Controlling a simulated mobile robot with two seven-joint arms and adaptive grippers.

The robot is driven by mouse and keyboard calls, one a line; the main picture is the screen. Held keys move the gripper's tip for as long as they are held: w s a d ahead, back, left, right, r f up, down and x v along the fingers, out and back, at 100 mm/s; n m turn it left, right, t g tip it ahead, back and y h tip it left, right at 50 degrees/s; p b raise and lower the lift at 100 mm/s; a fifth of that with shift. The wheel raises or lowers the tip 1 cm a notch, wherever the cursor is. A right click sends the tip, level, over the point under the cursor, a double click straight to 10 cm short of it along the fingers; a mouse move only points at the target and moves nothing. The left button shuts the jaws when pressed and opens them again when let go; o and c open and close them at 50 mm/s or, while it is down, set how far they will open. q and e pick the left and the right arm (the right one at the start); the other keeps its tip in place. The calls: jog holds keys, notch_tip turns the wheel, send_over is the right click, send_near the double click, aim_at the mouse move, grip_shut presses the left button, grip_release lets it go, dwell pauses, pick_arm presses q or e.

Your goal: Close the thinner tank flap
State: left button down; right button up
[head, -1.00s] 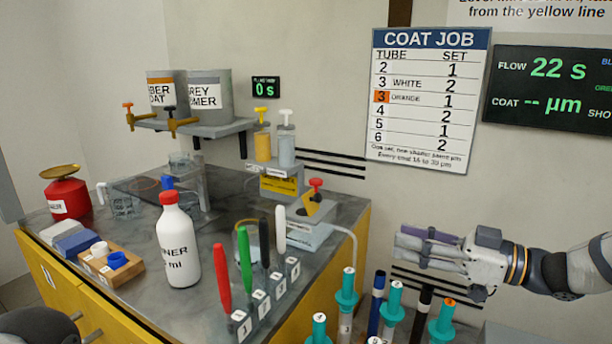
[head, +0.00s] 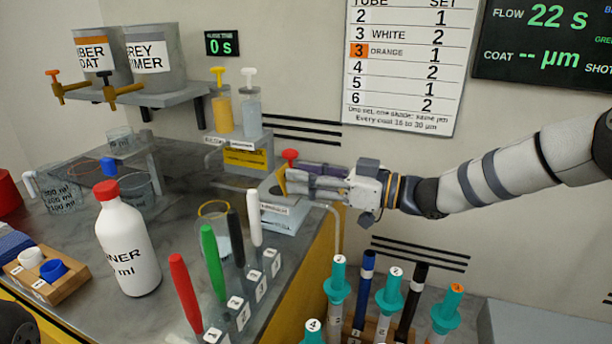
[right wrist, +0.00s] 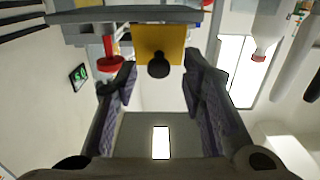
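The thinner tank (head: 277,219) is the low pale box near the bench's right end; its label is too small to read. Its yellow flap (head: 282,181) stands raised, with a red knob (head: 289,155) close by at its top. In the right wrist view the flap (right wrist: 173,36) is a yellow square with a dark round knob (right wrist: 158,66), ahead of the fingertips. My right gripper (head: 287,184) is beside the flap, partly hiding the tank's top. Its fingers (right wrist: 158,78) are apart with nothing held; I cannot tell whether they touch the flap.
A white bottle (head: 128,245) and a numbered rack (head: 240,303) of coloured pens stand in front on the bench. A dispenser stand (head: 240,142) is behind the tank. Teal-collared tubes (head: 390,292) stand below my right arm.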

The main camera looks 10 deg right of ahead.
jog(key=shift+c, duration=0.4)
grip_shut()
jog(key=shift+a, duration=0.1)
